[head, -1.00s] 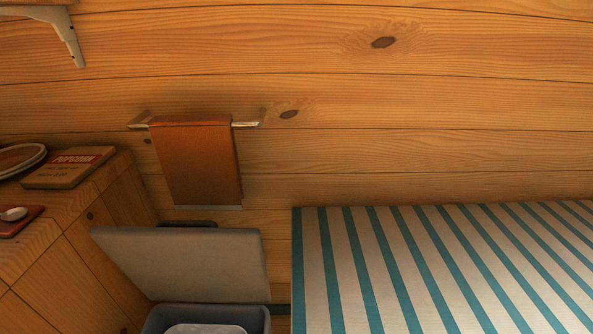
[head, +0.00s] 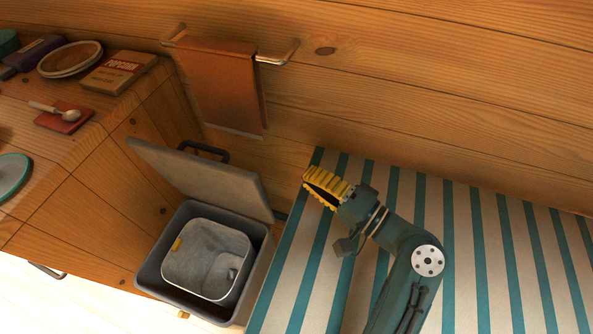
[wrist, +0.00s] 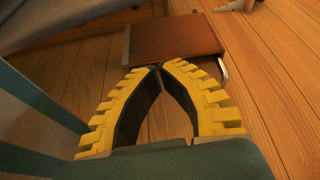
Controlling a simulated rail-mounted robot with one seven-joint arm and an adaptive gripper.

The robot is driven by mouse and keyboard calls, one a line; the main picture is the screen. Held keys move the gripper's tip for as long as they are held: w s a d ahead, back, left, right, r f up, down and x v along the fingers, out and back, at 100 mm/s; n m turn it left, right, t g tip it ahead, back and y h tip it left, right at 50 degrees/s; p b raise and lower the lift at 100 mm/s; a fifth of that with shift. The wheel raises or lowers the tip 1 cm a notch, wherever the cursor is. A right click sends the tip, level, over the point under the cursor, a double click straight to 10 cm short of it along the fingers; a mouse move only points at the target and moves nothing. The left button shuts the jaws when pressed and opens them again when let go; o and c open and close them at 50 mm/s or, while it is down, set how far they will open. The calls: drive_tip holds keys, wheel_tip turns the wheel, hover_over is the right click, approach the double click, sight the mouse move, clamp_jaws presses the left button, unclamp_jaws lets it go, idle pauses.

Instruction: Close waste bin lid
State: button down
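The waste bin (head: 258,282) is a grey rectangular box with a pale inner bucket (head: 212,257), standing between the wooden counter and the striped bed. Its flat grey lid (head: 200,178) stands open, raised at the back and leaning towards the wall. A grey panel (wrist: 60,25) at that view's top left looks like the lid.
A brown towel (head: 222,90) hangs on a wall rail (head: 282,55) behind the lid. The counter (head: 75,165) on the left carries a popcorn box (head: 119,72), plates and a spoon. The striped bed (head: 470,265) is right of the bin.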

drive_tip(key=w+a+b, duration=0.2)
drive_tip(key=a, duration=0.7)
drive_tip(key=shift+w+a+r, duration=0.15)
drive_tip(key=shift+w+a, duration=0.05)
drive_tip(key=shift+w, duration=0.05)
